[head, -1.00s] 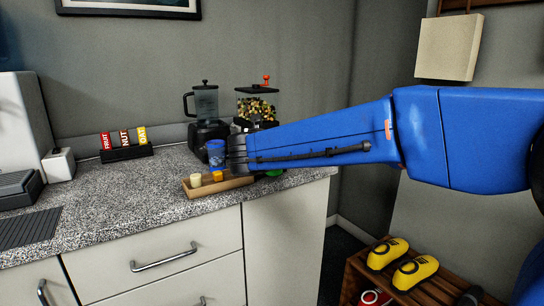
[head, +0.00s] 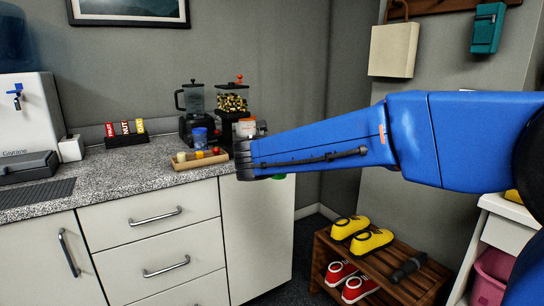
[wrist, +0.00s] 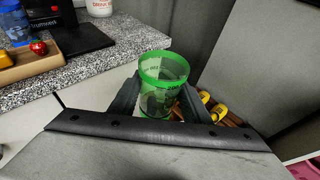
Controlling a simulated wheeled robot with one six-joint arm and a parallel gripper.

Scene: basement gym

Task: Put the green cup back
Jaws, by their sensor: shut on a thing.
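The green cup (wrist: 163,72) is clear with a bright green rim and stands roughly upright between my fingers in the wrist view. My gripper (head: 246,160) is shut on it. In the head view my gripper hides most of the cup, and only a sliver of green (head: 278,177) shows under my arm. The cup is in the air, just off the right end of the counter in the wrist view. A blue cup (head: 200,137) stands at the wooden tray (head: 184,167), left of my gripper; it also shows in the wrist view (wrist: 15,24).
The speckled counter (head: 120,175) holds a blender (head: 195,103), a nut dispenser (head: 231,100), a bar rack (head: 127,140) and a white-orange tub (head: 246,126). A wooden shoe rack (head: 330,248) with yellow and red shoes stands low right. A white cart holds a pink bin (head: 493,278).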

